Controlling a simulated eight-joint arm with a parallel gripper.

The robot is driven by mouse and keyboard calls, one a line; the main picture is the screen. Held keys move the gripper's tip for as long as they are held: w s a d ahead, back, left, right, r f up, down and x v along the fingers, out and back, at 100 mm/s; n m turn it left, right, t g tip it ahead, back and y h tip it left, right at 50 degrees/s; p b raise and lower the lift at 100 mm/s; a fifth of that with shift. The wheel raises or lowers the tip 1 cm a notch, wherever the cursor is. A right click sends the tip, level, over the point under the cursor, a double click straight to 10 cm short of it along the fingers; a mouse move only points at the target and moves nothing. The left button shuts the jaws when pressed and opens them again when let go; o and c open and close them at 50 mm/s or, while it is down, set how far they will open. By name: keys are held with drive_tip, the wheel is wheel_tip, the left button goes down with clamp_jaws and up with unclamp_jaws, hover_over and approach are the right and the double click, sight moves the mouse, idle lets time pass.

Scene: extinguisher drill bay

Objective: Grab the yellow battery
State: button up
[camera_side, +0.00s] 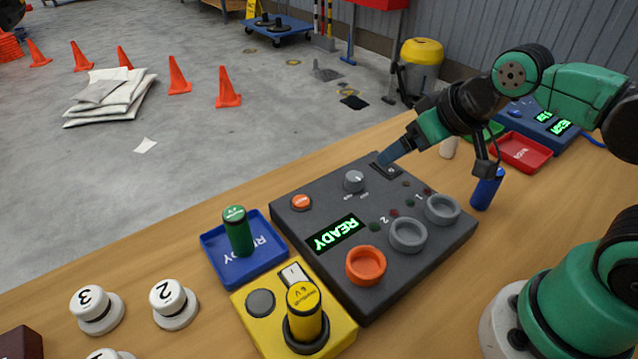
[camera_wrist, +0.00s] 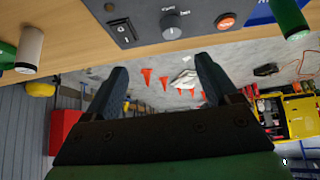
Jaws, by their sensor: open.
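The yellow battery (camera_side: 304,312) stands upright in the round black socket of a yellow box (camera_side: 255,325) at the front of the bench in the side view. It does not show in the wrist view. My gripper (camera_side: 386,158) is over the far end of the grey control panel (camera_side: 300,230), near the rocker switch, well away from the battery. In the wrist view my gripper (camera_wrist: 162,82) has its two dark fingers spread wide, with nothing between them.
A green battery (camera_side: 238,232) stands in a blue tray (camera_side: 210,258) beside the yellow box. A blue battery (camera_side: 487,188) and a red tray (camera_side: 522,151) are at the right. White numbered knobs (camera_side: 173,303) stand front left. The panel carries raised round sockets (camera_side: 408,235).

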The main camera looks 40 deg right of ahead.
sight(298, 320)
drive_tip(key=a+f+m+g+y, duration=0.1)
drive_tip(key=a+m+g+y, duration=0.1)
drive_tip(key=a, duration=0.3)
drive_tip(key=s+a+m+g+y, duration=0.1)
drive_tip(key=a+m+g+y, duration=0.2)
drive_tip(key=a+m, duration=0.1)
drive_tip(key=a+f+m+g+y, duration=0.1)
drive_tip(key=a+m+g+y, duration=0.1)
drive_tip(key=a, duration=0.4)
drive_tip(key=shift+s+f+m+g+y, duration=0.4)
drive_tip(key=shift+g+y, duration=0.3)
drive_tip(key=shift+g, duration=0.1)
drive_tip(key=s+a+m+g+y, duration=0.1)
drive_tip(key=a+g, duration=0.1)
drive_tip(key=s+a+m+g+y, duration=0.1)
drive_tip(key=g, duration=0.1)
drive_tip(key=shift+s+a+g, duration=0.3)
drive_tip(key=shift+s+a, duration=0.05)
drive_tip(key=shift+s, duration=0.05)
drive_tip(key=shift+s+a+g+y, duration=0.25)
drive_tip(key=shift+s+g+y, duration=0.15)
drive_tip(key=shift+g, duration=0.2)
drive_tip(key=shift+s+a+f, duration=0.1)
drive_tip(key=shift+s+a, duration=0.15)
drive_tip(key=shift+a, duration=0.05)
drive_tip(key=x, duration=0.4)
drive_tip(key=shift+s+a+f, duration=0.1)
drive_tip(key=shift+s+a, duration=0.15)
drive_tip(key=shift+a, duration=0.05)
